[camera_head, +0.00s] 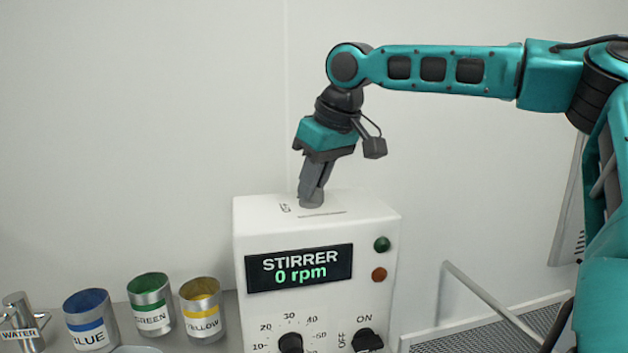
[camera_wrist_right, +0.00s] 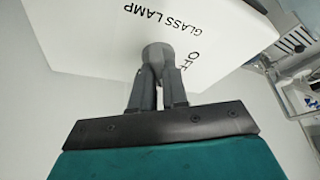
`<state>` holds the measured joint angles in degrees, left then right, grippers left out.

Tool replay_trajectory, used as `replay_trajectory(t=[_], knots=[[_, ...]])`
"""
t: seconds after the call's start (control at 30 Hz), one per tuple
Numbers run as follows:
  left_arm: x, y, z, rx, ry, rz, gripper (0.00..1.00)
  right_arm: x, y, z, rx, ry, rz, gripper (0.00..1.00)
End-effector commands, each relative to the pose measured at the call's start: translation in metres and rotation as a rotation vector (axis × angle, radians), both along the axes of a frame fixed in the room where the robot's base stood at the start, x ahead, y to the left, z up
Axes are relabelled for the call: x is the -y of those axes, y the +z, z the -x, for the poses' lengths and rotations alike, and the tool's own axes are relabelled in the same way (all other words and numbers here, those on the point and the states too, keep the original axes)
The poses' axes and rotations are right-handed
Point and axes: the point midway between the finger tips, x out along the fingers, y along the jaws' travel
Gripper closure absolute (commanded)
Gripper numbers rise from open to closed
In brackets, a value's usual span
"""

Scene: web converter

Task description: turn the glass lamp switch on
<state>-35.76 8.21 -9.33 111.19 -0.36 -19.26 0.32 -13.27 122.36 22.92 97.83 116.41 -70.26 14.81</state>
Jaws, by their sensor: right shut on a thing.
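The glass lamp switch is a grey round knob (camera_head: 311,201) on top of the white stirrer box (camera_head: 375,225). It also shows in the right wrist view (camera_wrist_right: 158,53), beside the black words GLASS LAMP and a second label partly hidden by the knob and fingers. My right gripper (camera_head: 314,188) reaches down from above, slightly tilted, with its fingers closed on the knob. In the wrist view its fingertips (camera_wrist_right: 158,72) press together at the knob. The knob's setting cannot be read. My left gripper is not in view.
The box front has a display (camera_head: 299,268) reading 0 rpm, a green button (camera_head: 382,244), an orange button (camera_head: 379,274), a dial (camera_head: 290,343) and an ON/OFF knob (camera_head: 367,340). Blue (camera_head: 88,318), green (camera_head: 151,303) and yellow (camera_head: 201,309) cans stand left. A metal rail (camera_head: 490,300) is right.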

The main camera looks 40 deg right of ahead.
Motion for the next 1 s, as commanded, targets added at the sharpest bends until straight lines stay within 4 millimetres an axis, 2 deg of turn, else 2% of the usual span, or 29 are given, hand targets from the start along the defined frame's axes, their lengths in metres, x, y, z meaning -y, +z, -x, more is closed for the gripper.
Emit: replay_trajectory(t=[0.5,1.0], knots=[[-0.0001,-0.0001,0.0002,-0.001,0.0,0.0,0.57,-0.0026,0.0006,-0.0005,0.001,-0.436,0.003,1.0],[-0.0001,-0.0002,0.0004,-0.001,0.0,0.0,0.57,-0.0034,0.0004,-0.001,0.0,-0.6,-0.002,1.0]])
